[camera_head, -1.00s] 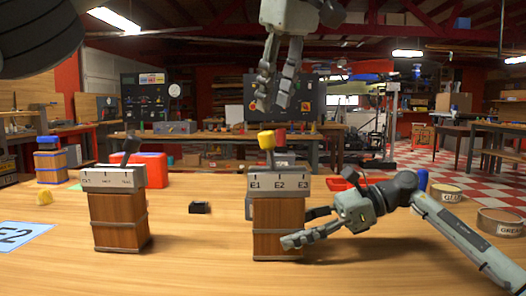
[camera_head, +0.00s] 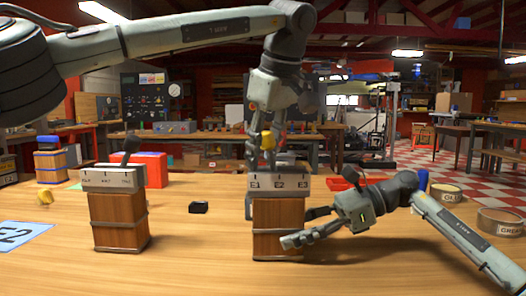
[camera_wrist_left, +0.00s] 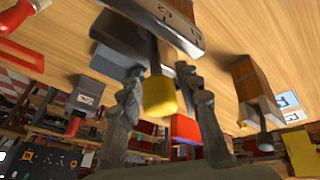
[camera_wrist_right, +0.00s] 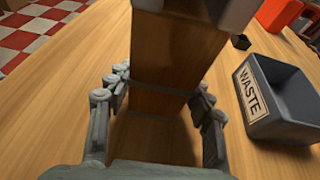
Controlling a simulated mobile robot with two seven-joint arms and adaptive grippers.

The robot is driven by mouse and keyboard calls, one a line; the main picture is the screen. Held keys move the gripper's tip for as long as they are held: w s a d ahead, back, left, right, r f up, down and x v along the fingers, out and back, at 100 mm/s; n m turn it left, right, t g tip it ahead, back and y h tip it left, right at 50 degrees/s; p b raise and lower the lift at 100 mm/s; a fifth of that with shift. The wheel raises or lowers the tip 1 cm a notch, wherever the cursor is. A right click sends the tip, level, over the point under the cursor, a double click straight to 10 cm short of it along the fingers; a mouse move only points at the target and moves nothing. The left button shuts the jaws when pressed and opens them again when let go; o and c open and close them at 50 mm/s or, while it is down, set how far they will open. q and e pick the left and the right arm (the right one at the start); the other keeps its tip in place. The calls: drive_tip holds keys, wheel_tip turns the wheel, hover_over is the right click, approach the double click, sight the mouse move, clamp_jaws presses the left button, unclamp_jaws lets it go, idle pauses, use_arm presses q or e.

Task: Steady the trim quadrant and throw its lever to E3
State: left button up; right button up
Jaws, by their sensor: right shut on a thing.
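The trim quadrant (camera_head: 279,183), labelled E1, E2 and E3, sits on a wooden post (camera_head: 278,225) on the table. Its lever has a yellow knob (camera_head: 267,140), which stands above the span between E1 and E2. My left gripper (camera_head: 266,151) points down at the lever from above. In the left wrist view the yellow knob (camera_wrist_left: 159,97) is between its two open fingers, with gaps on both sides. My right gripper (camera_head: 296,228) is low at the post's right side. In the right wrist view its fingers are shut on the wooden post (camera_wrist_right: 172,65).
Another lever unit (camera_head: 115,180) on a wooden post stands to the left, with a red box (camera_head: 153,170) behind it. A small black block (camera_head: 199,207) lies between the posts. A WASTE bin (camera_wrist_right: 280,98) is beside the post in the right wrist view. An E2 card (camera_head: 22,236) lies front left.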

use_arm(q)
clamp_jaws()
idle(0.7)
